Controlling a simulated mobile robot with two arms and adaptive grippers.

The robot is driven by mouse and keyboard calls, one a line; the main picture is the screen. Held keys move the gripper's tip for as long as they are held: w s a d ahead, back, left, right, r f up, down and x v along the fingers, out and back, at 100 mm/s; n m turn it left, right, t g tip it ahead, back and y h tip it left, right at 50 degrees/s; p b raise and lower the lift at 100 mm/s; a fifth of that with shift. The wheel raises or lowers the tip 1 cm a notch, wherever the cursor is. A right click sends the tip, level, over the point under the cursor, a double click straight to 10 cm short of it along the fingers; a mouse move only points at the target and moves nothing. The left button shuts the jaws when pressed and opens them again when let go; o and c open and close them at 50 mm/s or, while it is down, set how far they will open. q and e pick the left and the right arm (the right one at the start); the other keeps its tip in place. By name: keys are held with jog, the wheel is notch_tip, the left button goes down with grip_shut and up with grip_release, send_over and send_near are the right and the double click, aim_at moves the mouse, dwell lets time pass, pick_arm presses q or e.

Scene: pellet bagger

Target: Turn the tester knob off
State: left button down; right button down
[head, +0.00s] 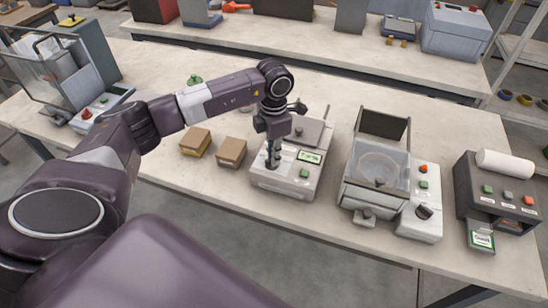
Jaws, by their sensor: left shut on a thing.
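The tester (288,183) is a light grey box on the bench with a small lit display, a green button and a flat plate on top. My left gripper (273,161) points down at the left part of its front panel. Its fingers are shut on what appears to be the tester knob, which the fingers mostly hide. The knob's setting cannot be read. My right gripper is not in view.
Two small brown boxes (195,141) (231,152) sit left of the tester. To its right stand a clear-walled machine (422,205) with a black knob and a dark label printer (497,192). A bagging machine (75,70) stands at the far left.

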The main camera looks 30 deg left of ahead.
pick_arm(q)
jog(key=n+b, duration=0.2)
jog(key=n, duration=0.3)
jog(key=shift+w+a+n, duration=0.1)
jog(key=shift+a+n, duration=0.05)
jog(key=shift+n, duration=0.15)
jog(key=n+b, duration=0.2)
jog(key=n, duration=0.3)
jog(key=shift+a, duration=0.15)
jog(key=n, duration=0.5)
jog(key=shift+a+n+b, duration=0.15)
jog(key=shift+n+b, duration=0.2)
jog(key=shift+n, duration=0.05)
jog(key=n, duration=0.4)
jog(key=shift+s+a+r+n, duration=0.1)
jog(key=shift+s+n, duration=0.1)
jog(key=shift+n, duration=0.2)
jog(key=c, duration=2)
grip_release()
jog(key=shift+c, duration=0.2)
notch_tip(320, 180, up, 12)
jog(key=shift+s, duration=0.1)
